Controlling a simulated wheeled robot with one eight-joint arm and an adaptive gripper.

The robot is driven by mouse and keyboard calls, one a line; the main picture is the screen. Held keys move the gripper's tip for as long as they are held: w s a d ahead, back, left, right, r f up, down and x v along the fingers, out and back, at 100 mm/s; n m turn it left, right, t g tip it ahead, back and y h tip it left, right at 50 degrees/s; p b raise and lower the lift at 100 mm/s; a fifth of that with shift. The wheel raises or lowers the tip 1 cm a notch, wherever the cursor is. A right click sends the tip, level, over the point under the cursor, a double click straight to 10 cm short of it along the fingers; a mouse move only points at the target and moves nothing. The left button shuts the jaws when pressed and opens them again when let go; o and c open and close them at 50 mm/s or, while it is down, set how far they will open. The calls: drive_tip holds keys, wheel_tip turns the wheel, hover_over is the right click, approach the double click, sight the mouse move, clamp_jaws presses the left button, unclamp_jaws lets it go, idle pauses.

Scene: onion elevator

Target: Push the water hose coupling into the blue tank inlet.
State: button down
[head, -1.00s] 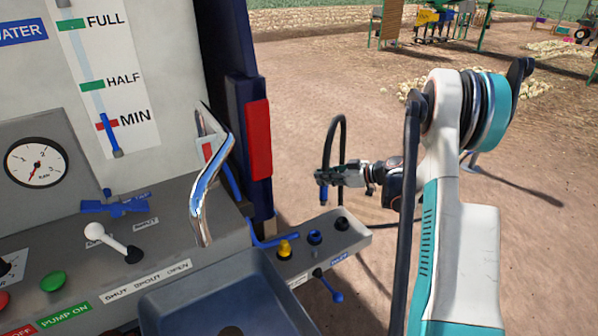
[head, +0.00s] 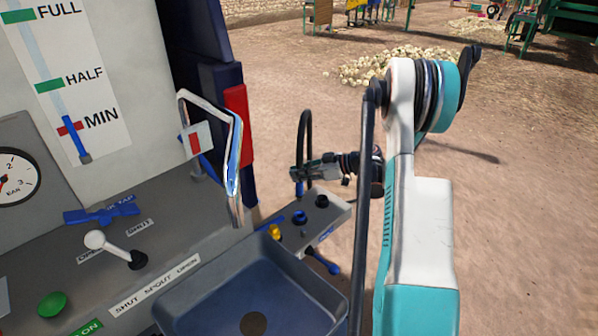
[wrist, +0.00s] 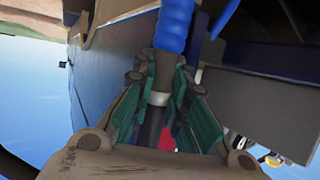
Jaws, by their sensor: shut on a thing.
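My gripper (head: 300,173) is shut on the black water hose (head: 305,125), which arches above it in the head view. The blue coupling (head: 299,188) points down below the fingers, roughly upright. In the wrist view the fingers close around the dark hose end, and the blue coupling (wrist: 174,28) extends beyond them. The blue tank inlet (head: 299,217) sits on the grey shelf, between the yellow and black fittings. The coupling's tip appears a little above the blue inlet in the picture, apart from it; the depth between them is hard to tell.
The grey shelf (head: 338,212) also carries a yellow fitting (head: 274,231) and a black one (head: 322,201). A bent metal spout (head: 234,165) and a dark blue basin (head: 215,300) stand left of them. A blue-handled valve (head: 325,262) hangs at the shelf's front.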

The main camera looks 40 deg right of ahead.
sight(301, 195)
drive_tip(key=shift+f+b, duration=1.55)
drive_tip(key=shift+f, duration=1.2)
drive_tip(key=shift+f+b, duration=0.4)
drive_tip(key=shift+f, duration=1.75)
drive_tip(key=c, duration=1.5)
unclamp_jaws()
drive_tip(key=shift+s+d, duration=0.1)
drive_tip(key=shift+d, duration=0.05)
